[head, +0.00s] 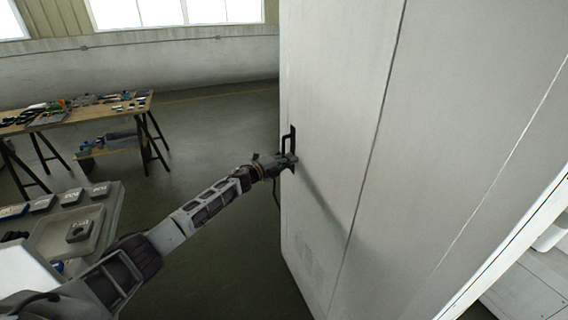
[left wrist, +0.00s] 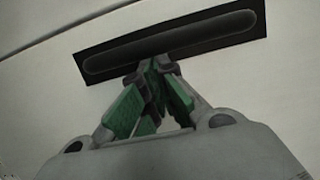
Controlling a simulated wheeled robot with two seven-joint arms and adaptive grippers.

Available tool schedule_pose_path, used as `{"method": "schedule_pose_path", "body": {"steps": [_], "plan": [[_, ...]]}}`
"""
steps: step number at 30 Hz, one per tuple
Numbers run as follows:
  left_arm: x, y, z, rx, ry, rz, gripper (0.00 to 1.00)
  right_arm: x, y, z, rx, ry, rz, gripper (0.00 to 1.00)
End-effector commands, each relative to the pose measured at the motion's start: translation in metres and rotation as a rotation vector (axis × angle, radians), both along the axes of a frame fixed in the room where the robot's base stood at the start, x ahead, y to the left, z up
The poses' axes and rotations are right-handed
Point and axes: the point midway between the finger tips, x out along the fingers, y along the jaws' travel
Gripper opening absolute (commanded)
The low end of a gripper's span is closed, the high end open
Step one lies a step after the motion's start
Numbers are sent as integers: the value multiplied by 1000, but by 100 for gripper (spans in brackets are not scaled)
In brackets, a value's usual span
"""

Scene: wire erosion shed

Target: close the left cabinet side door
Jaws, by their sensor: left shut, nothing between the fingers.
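The left cabinet side door (head: 335,120) is a tall pale grey panel in the middle of the head view. Its dark handle (head: 288,142) is near the panel's left edge. In the left wrist view the handle (left wrist: 170,45) is a long dark bar on a black backing plate. My left gripper (head: 291,160) is at the handle, its fingers shut and empty. In the left wrist view its green-padded fingers (left wrist: 145,70) come together just below the bar; I cannot tell whether they touch it. My right gripper is not in view.
A wooden trestle table (head: 75,115) with tools stands at the back left. A grey tray or bench (head: 105,215) with several parts is at the lower left. Open floor (head: 215,130) lies between the table and the cabinet.

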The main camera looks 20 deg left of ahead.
Motion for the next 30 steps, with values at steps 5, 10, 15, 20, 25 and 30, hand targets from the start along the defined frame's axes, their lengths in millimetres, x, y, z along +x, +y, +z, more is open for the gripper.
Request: {"method": "schedule_pose_path", "body": {"steps": [5,10,15,20,25,30], "plan": [[-14,6,2,-1,-3,-8,0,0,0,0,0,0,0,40],[-29,19,-1,2,0,-5,0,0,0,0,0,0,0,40],[-43,29,-2,3,1,-3,0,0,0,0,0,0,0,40],[-52,36,-3,3,1,-2,0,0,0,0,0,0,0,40],[-59,40,-2,4,1,-3,0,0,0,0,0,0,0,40],[-60,42,-2,4,1,-2,0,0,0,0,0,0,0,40]]}}
